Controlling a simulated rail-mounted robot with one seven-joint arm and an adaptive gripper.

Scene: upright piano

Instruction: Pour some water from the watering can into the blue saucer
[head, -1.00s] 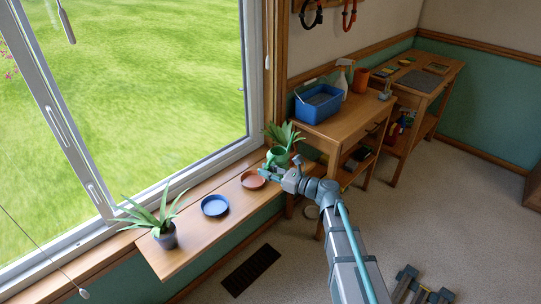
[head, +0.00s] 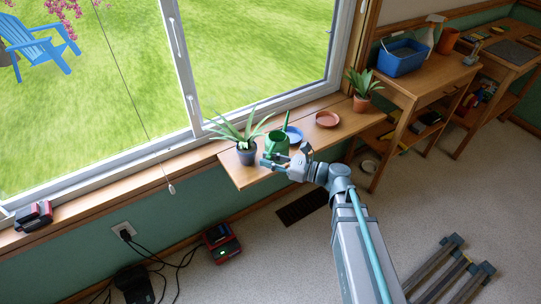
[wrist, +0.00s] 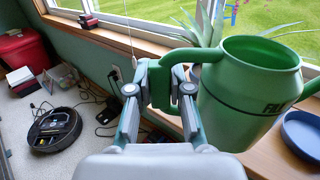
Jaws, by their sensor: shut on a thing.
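My gripper (wrist: 162,85) is shut on the handle of the green watering can (wrist: 245,85) in the wrist view. In the head view my gripper (head: 273,162) holds the can (head: 277,145) by the front left of the blue saucer (head: 294,135). The can looks about upright, with its spout rising to the right. The can partly covers the saucer in the head view. The saucer's edge also shows at the right of the wrist view (wrist: 301,136), beyond the can. No water is visible in the can or saucer.
A potted spiky plant (head: 246,155) stands close left of the can on the window shelf (head: 240,176). A terracotta saucer (head: 327,119) and another potted plant (head: 361,103) are farther right. The window is behind. A blue basin (head: 401,60) sits on the side table.

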